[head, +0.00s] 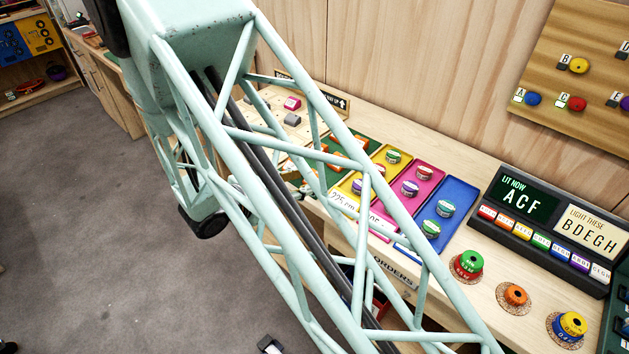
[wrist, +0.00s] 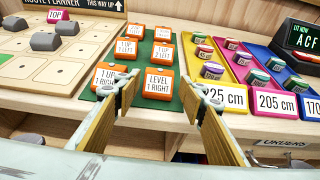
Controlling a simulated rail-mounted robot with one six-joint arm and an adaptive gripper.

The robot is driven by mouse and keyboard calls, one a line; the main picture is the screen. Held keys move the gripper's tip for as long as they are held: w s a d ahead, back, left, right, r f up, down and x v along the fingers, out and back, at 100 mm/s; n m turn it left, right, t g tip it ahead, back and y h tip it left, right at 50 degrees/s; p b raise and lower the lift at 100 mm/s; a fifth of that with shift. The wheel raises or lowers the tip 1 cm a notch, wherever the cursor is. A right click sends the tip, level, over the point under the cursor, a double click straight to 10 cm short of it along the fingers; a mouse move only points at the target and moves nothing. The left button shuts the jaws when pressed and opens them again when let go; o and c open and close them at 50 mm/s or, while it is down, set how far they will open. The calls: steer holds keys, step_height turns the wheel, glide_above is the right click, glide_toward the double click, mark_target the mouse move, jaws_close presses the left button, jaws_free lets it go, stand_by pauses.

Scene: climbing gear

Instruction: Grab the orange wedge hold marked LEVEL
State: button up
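The orange piece marked LEVEL 1 RIGHT (wrist: 159,83) lies on the green mat (wrist: 184,104) at its near right corner, with a white label facing up. My gripper (wrist: 161,78) is open in the wrist view, with one finger to the left of this piece and one to the right. Nothing is held between the fingers. Whether either finger touches the piece cannot be told.
Several other orange pieces with labels, such as 1 UP 2 RIGHT (wrist: 163,53), share the mat. The left finger is close to a neighbouring orange piece (wrist: 108,76). Coloured trays with round tins stand right, including a yellow tray (wrist: 219,82). A planner board (wrist: 50,68) lies left.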

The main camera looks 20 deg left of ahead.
steer(key=shift+w+f, duration=0.1)
steer(key=shift+w, duration=0.05)
stand_by(0.3)
steer(key=shift+b+x, duration=0.55)
steer(key=shift+x, duration=2)
steer(key=c, duration=0.6)
steer(key=shift+c, duration=0.2)
steer(key=shift+r+p, duration=0.45)
steer(key=shift+r, duration=1.2)
steer(key=shift+s+d+r, duration=0.1)
steer(key=shift+s, duration=0.15)
steer(key=s+d+r+p, duration=0.1)
steer(key=s+d, duration=0.7)
steer(key=s, duration=0.5)
steer(key=shift+r, duration=0.2)
